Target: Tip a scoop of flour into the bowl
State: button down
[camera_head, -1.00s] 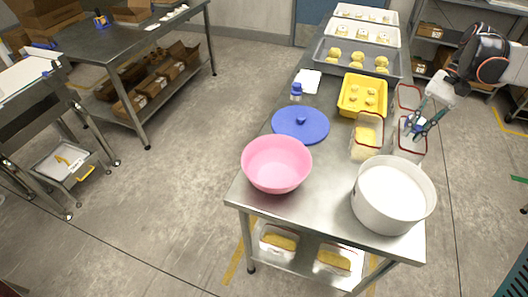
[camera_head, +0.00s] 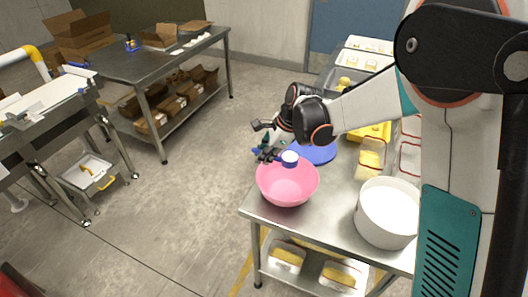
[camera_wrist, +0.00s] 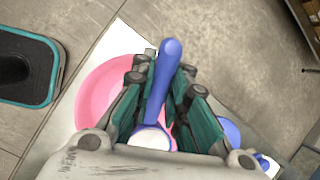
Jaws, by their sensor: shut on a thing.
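The pink bowl (camera_head: 287,188) stands at the near left corner of the steel table; part of it shows in the wrist view (camera_wrist: 95,95). My gripper (camera_head: 270,155) is at the bowl's far side, above its rim. In the wrist view its fingers (camera_wrist: 160,95) are shut on the blue handle of the scoop (camera_wrist: 167,65). The scoop's cup (camera_wrist: 149,138) has a white fill. In the head view the scoop (camera_head: 290,161) is over the far part of the bowl, its white top facing up and apparently level. The bowl's inside is partly hidden.
A large white tub (camera_head: 385,215) stands right of the bowl. A blue lid (camera_head: 318,153) lies behind it, partly under my arm. A yellow tray (camera_head: 372,132) and a clear bin (camera_head: 371,158) are farther back. My arm hides much of the table's right side.

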jog(key=shift+s+d+f+n+t+y+b, duration=0.1)
jog(key=shift+s+f+n+t+y+b, duration=0.55)
jog(key=shift+t+b, duration=1.85)
jog(key=shift+s+f+n+t+y+b, duration=0.4)
jog(key=shift+f+t+y+b, duration=0.5)
jog(key=shift+t+b, duration=1.6)
jog(key=shift+s+d+f+n+t+y+b, duration=0.1)
jog(key=shift+s+f+n+t+y+b, duration=0.25)
jog(key=shift+f+n+t+y+b, duration=1.95)
notch_tip(320, 180, up, 3)
jog(key=m+g+h+b, duration=0.1)
jog(key=m+h+b, duration=0.1)
jog(key=m+h, duration=0.1)
jog(key=shift+f, duration=0.2)
